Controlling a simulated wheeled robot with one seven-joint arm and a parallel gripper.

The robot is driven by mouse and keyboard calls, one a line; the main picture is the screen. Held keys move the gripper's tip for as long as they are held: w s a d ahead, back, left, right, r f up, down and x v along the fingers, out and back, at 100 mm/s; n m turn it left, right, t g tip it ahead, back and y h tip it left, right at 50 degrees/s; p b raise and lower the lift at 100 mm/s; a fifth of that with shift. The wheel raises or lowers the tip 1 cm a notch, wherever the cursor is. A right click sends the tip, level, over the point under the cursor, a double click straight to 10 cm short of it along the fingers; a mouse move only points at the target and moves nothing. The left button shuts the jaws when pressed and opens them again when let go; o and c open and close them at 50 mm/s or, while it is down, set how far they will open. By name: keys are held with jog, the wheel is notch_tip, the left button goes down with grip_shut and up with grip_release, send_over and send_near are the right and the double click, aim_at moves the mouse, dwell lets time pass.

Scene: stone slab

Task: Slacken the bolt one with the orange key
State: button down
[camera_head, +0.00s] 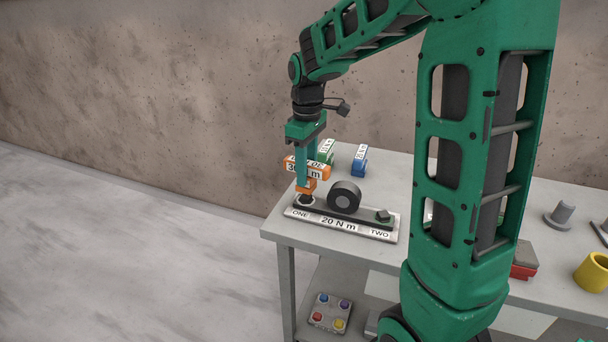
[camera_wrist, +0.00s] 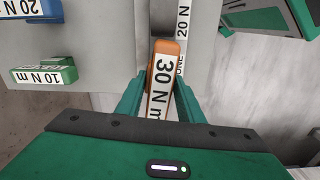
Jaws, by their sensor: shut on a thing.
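The key's dark lower end is over the ONE end of a plate (camera_head: 340,224) marked 20 N m. It appears to be at bolt one, which the key hides; I cannot tell how far it is seated. Bolt two (camera_head: 383,215) stands uncovered at the plate's right end.
A green key (camera_head: 326,151) and a blue key (camera_head: 359,165) stand behind. A yellow cup (camera_head: 592,272) is far right. A button box (camera_head: 330,313) sits on the lower shelf.

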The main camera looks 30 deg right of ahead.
jog(key=shift+r, duration=0.15)
jog(key=shift+r, duration=2.45)
